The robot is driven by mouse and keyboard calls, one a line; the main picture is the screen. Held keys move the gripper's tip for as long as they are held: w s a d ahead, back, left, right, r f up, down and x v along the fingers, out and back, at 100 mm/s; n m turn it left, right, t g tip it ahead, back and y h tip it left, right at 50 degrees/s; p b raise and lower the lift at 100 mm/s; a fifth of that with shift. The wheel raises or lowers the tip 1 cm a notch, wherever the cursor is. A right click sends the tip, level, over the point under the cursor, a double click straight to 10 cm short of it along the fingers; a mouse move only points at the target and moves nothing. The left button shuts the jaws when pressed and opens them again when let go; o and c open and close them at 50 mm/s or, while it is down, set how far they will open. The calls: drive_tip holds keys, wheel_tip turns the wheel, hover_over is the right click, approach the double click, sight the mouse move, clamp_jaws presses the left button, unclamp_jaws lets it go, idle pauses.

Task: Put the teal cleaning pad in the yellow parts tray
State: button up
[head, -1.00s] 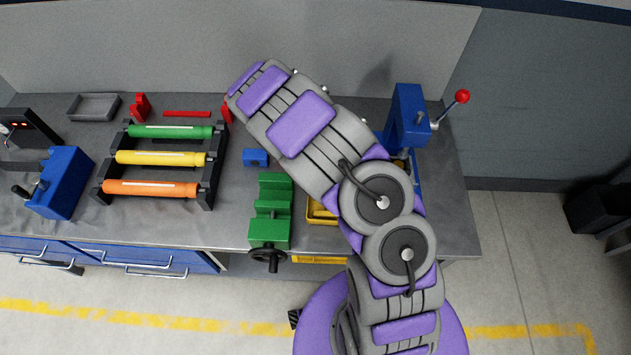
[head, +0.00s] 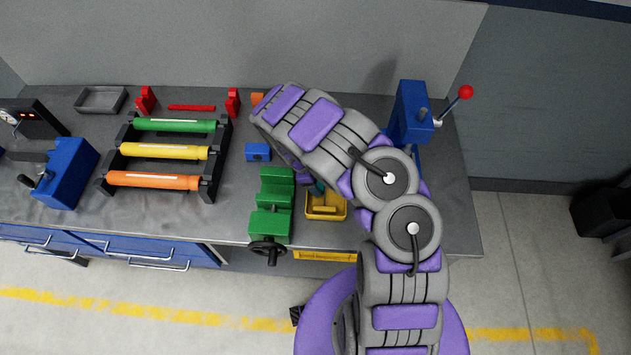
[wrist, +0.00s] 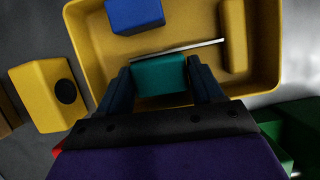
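The yellow parts tray (head: 327,217) is on the workbench, right of the green vise, partly covered by my arm in the head view. In the wrist view the tray (wrist: 272,85) fills the upper middle. The teal cleaning pad (wrist: 158,75) sits between the two dark fingers of my gripper (wrist: 163,83), which touch its sides. The pad is over the tray's near part; I cannot tell whether it touches the floor. A bit of teal (head: 319,187) shows below my arm in the head view, at the tray's back edge.
The tray holds a blue block (wrist: 134,14), a yellow piece (wrist: 233,35) and a thin pale strip (wrist: 178,51). A yellow block with a dark hole (wrist: 48,95) lies beside it. The green vise (head: 272,205) stands left, a blue press (head: 410,112) right.

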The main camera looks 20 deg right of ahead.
drive_tip(key=shift+o, duration=1.4)
drive_tip(key=shift+w+d+f, duration=0.3)
drive_tip(key=shift+d, duration=0.2)
drive_tip(key=shift+o, duration=0.9)
drive_tip(key=shift+r, duration=0.1)
drive_tip(key=shift+a+r, duration=0.25)
drive_tip(key=shift+a, duration=0.45)
drive_tip(key=d+v, duration=0.1)
drive_tip(key=v, duration=1)
drive_tip(key=s+d+r+m, duration=0.4)
drive_tip(key=s+r, duration=0.2)
drive_tip(key=r, duration=0.5)
drive_tip(key=s+d+r+m, duration=0.4)
drive_tip(key=s+r+m, duration=0.15)
drive_tip(key=r, duration=0.55)
drive_tip(key=s+a+r+m+y, duration=0.1)
drive_tip(key=s+r, duration=0.1)
drive_tip(key=s, duration=0.6)
drive_tip(key=s+a+r+m+y, duration=0.1)
drive_tip(key=s+a+r+m, duration=0.1)
drive_tip(key=s, duration=0.6)
drive_tip(key=s+a+r+m+y, duration=0.1)
drive_tip(key=s+r+y, duration=0.1)
drive_tip(key=s, duration=0.6)
drive_tip(key=shift+a+r+p, duration=0.25)
drive_tip(key=shift+r+p, duration=0.1)
drive_tip(key=shift+r, duration=0.1)
